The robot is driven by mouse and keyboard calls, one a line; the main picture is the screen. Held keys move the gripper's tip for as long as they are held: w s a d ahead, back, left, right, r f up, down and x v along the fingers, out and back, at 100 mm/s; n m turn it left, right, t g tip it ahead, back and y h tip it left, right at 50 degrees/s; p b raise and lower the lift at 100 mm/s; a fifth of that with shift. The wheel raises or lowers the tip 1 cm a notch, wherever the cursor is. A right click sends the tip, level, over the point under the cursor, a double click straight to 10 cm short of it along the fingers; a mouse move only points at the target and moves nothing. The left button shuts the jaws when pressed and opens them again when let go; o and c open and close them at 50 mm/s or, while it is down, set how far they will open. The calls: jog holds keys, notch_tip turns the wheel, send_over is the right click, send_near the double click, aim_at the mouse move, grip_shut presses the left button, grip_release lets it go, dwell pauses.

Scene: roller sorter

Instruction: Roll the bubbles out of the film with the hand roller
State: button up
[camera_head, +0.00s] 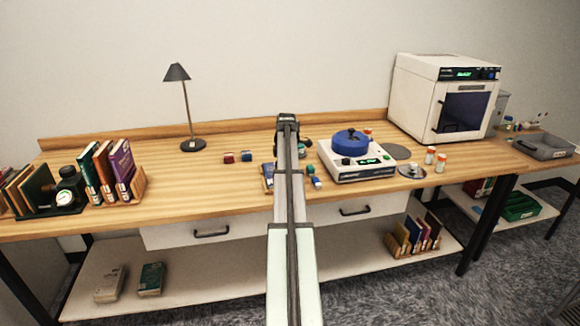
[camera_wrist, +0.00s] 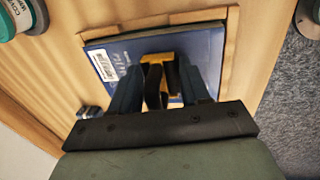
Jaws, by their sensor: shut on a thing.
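In the wrist view, my gripper (camera_wrist: 160,86) is shut on the hand roller (camera_wrist: 157,60), which shows a yellow frame and dark parts between the fingers. The roller is over a blue book (camera_wrist: 205,42) with a white barcode label; I cannot tell whether it touches the cover. The book lies in a shallow wooden tray (camera_wrist: 232,28). The film and any bubbles are not distinct. In the head view, the blue book (camera_head: 267,172) shows only partly, left of my arm, and my fingertips are hidden.
A white machine with a blue top (camera_head: 352,142) stands right of my arm. A lamp (camera_head: 192,143), upright books (camera_head: 110,170) and a white oven-like box (camera_head: 445,98) stand farther out.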

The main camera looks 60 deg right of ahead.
jog(key=shift+w+a, duration=1.15)
jog(key=shift+a, duration=0.05)
jog(key=shift+w+a+r, duration=0.1)
jog(key=shift+w, duration=0.1)
jog(key=shift+r, duration=3.95)
